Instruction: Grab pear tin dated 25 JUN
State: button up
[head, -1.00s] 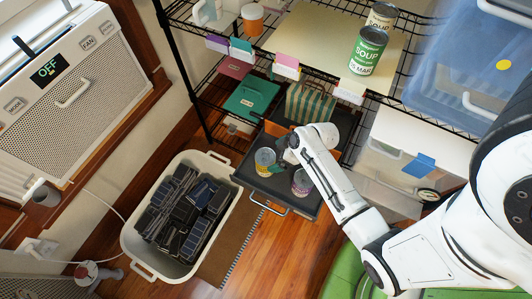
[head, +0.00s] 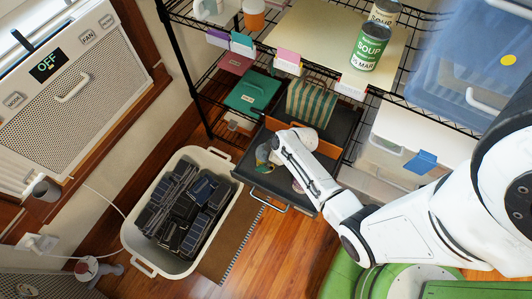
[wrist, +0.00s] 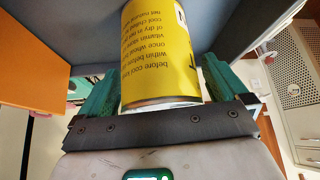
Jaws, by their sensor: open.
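A yellow tin (wrist: 155,50) stands between the two green fingers of my open gripper (wrist: 158,82) in the wrist view. Small upside-down print shows on its label, but no pear picture or date is readable. In the head view the yellow tin (head: 262,153) is mostly hidden by my gripper (head: 275,160), inside a dark pulled-out drawer (head: 341,125). A second, pinkish tin (head: 297,187) sits on the right in the drawer, largely covered by my arm. Contact between fingers and yellow tin cannot be told.
A green soup tin (head: 369,47) stands on the wire shelf above. A cream tub (head: 152,253) of dark packs sits on the floor left of the drawer.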

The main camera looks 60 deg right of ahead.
jog(key=c, duration=1.3)
jog(key=shift+r, duration=0.1)
